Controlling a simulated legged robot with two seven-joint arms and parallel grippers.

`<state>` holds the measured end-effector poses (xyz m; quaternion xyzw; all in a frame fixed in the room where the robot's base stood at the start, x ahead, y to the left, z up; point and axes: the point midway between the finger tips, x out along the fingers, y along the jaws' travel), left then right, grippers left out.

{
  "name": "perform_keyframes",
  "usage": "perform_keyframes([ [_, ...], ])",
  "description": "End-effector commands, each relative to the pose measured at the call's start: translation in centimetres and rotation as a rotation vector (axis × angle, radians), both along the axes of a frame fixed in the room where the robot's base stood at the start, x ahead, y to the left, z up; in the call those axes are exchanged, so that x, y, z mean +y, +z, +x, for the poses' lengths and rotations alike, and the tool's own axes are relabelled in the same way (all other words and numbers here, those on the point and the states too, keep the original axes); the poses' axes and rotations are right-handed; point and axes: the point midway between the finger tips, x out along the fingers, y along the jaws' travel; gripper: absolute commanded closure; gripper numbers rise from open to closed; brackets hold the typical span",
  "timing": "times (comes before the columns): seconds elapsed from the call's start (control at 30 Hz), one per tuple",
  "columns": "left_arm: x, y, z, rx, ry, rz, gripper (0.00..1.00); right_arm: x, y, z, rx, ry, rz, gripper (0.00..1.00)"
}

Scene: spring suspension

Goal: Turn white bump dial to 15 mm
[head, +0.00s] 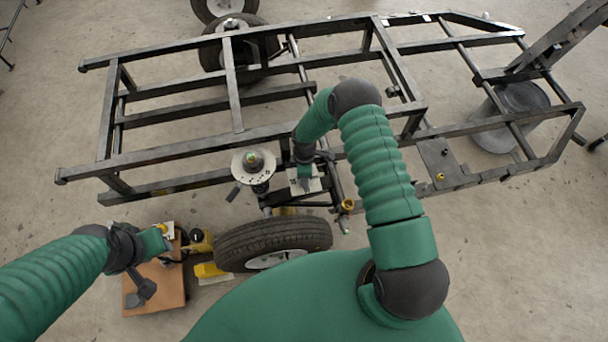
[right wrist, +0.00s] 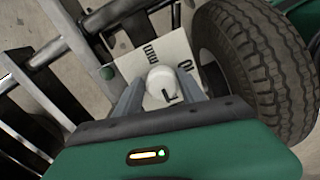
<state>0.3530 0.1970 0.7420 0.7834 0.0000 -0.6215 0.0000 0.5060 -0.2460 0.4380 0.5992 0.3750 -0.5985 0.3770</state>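The white dial (right wrist: 162,85) is a round knob on a pale plate (right wrist: 185,52) with dark printing, including "mm" and a "0". In the right wrist view it lies between the two fingers of my right gripper (right wrist: 161,82), one on each side. Slim gaps seem to show between the fingers and the knob, so the gripper looks open around it. In the head view the plate (head: 313,186) shows beside the wheel, and my right gripper (head: 305,182) is over it and hides the dial. My left gripper (head: 163,238) is at the lower left; its fingers are unclear.
A tyre (head: 262,240) lies just below the plate, and also shows at right in the wrist view (right wrist: 250,75). A dark metal frame (head: 180,157) spans the middle. A round disc (head: 243,168) stands left of the plate. An orange-brown platform (head: 160,292) is under my left arm.

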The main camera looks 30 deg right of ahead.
Motion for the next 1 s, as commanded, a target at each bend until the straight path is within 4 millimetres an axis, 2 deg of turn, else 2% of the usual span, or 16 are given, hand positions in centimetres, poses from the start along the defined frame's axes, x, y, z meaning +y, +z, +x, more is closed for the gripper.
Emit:
perform_keyframes([
  [0.03,0.0,0.0,0.0,0.000,0.000,0.000,0.64,0.0,0.0,0.0,0.001,0.000,0.000,0.45],
  [0.1,0.0,0.0,0.0,0.000,0.000,0.000,0.64,0.0,0.0,-0.1,0.002,0.000,0.001,0.39],
  [0.37,0.0,0.0,0.0,0.000,0.000,0.000,0.64,0.1,0.0,-0.1,0.003,0.000,0.001,0.39],
  [0.47,0.0,0.3,0.0,0.000,0.000,0.000,0.64,0.1,0.8,-0.1,0.003,0.000,0.001,0.39],
  [0.57,0.0,1.0,0.0,0.000,0.000,0.000,0.64,0.1,2.8,0.0,0.000,0.000,0.001,0.39],
  [0.8,0.0,3.1,0.0,0.000,0.000,0.000,0.64,0.0,9.9,0.0,0.000,0.000,0.001,0.39],
  [1.0,0.0,4.2,0.0,0.000,0.000,0.000,0.64,0.0,14.8,0.0,0.000,-0.001,0.001,0.39],
])
